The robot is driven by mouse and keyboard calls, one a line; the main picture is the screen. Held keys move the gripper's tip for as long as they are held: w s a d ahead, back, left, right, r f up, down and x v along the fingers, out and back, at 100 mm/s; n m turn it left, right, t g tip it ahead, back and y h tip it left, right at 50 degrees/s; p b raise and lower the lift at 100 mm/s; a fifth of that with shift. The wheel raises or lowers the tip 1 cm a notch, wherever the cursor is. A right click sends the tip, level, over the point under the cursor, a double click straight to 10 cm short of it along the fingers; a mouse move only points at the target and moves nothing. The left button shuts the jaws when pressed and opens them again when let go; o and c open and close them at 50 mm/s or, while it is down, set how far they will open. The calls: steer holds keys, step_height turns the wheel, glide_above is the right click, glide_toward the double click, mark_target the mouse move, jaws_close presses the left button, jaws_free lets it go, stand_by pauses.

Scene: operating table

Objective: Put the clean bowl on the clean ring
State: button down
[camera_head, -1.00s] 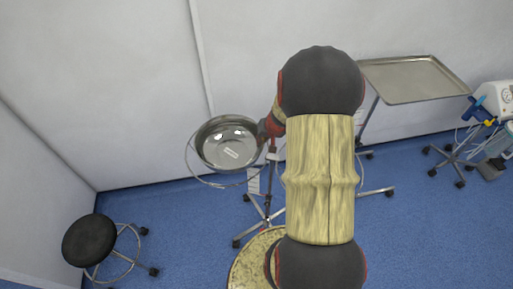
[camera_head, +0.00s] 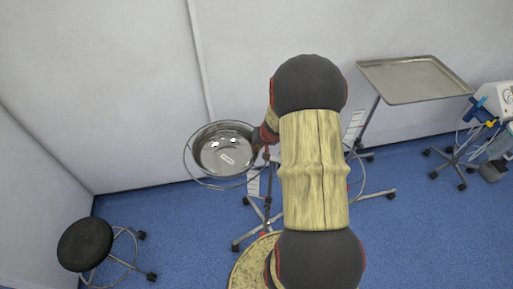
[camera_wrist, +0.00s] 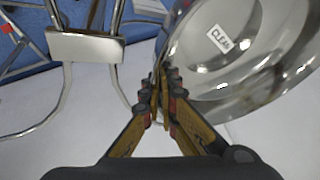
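The clean bowl (camera_head: 224,153) is shiny steel with a white label inside, which reads CLEAN in the wrist view (camera_wrist: 219,38). My gripper (camera_wrist: 160,92) is shut on its near rim, and the bowl hangs to the right of the fingers in the wrist view. In the head view my gripper is mostly hidden behind my arm. A thin wire ring (camera_head: 214,187) on a stand shows around and below the bowl, with a white tag beneath it. The bowl overlaps it; I cannot tell whether they touch. A wire ring with a metal bracket (camera_wrist: 86,47) shows left of the fingers.
Another wire ring (camera_head: 362,178) and white tag (camera_head: 355,124) show partly behind my arm. A steel tray stand (camera_head: 412,80) is at the right, beside a wheeled device (camera_head: 497,103). A black stool (camera_head: 85,243) is at lower left. The wall is close behind the bowl.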

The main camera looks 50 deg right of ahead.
steer(key=c, duration=2)
jaws_free()
steer(key=shift+c, duration=0.2)
steer(key=shift+r, duration=0.1)
steer(key=shift+s+r+p, duration=0.1)
steer(key=shift+r+p, duration=0.25)
steer(key=shift+p, duration=0.1)
steer(key=p+v, duration=0.3)
steer(key=v, duration=0.8)
steer(key=w+a+r+n+y, duration=0.1)
steer(key=w+a+r+n, duration=0.1)
steer(key=a+r, duration=0.6)
steer(key=w+a+r+n, duration=0.2)
steer(key=a+r, duration=0.5)
steer(key=a, duration=0.2)
steer(key=s+a+r+n, duration=0.2)
steer(key=s+a+r, duration=0.3)
steer(key=a, duration=0.3)
steer(key=s+a+r+n, duration=0.3)
steer(key=s+a+r, duration=0.2)
steer(key=s+a, duration=0.3)
steer(key=shift+r+t, duration=0.3)
steer(key=shift+r, duration=0.05)
